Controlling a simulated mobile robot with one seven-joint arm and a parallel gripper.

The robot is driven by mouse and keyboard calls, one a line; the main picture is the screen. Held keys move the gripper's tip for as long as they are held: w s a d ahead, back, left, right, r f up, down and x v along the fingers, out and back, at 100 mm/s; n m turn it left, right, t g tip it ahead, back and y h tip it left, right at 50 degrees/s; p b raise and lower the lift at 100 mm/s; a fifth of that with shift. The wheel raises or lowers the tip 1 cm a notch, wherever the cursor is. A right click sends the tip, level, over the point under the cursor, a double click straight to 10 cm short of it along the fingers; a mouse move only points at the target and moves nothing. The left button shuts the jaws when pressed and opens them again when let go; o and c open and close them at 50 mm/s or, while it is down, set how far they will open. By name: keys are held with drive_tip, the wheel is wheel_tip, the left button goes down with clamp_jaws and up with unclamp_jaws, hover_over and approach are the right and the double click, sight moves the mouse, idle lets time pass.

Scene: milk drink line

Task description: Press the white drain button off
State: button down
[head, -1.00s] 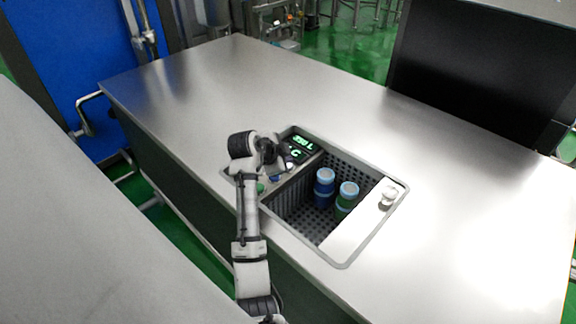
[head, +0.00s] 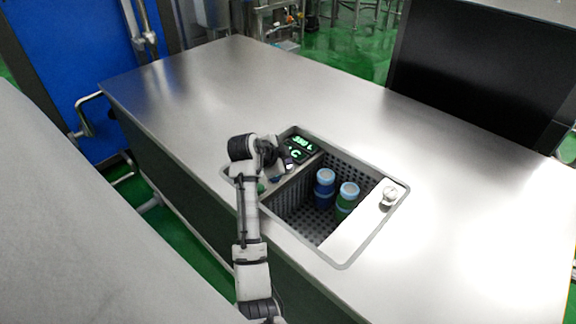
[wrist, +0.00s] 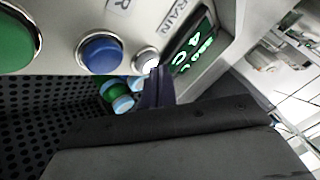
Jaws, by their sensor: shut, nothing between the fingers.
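The white drain button (wrist: 146,59) shows in the wrist view, small and round, on a pale panel beside lettering that reads "RAIN". My gripper (wrist: 157,72) is shut and empty, and its dark fingertips are right by the button's lower right edge. I cannot tell whether they touch it. In the head view my gripper (head: 284,160) is over the left part of the inset station, and the white button is hidden behind it.
A blue button (wrist: 100,52) and a large green button (wrist: 14,40) sit left of the white one. A green-lit display (head: 302,143) is beyond. Blue-capped bottles (head: 348,189) stand in the dark perforated basket (head: 293,198). A white knob (head: 390,194) is at the right.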

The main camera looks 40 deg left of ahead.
idle(0.3)
drive_tip(key=shift+r+p, duration=0.6)
drive_tip(key=shift+r, duration=0.25)
wheel_tip(320, 180, up, 6)
drive_tip(key=p, duration=0.4)
drive_tip(key=c, duration=2.1)
unclamp_jaws()
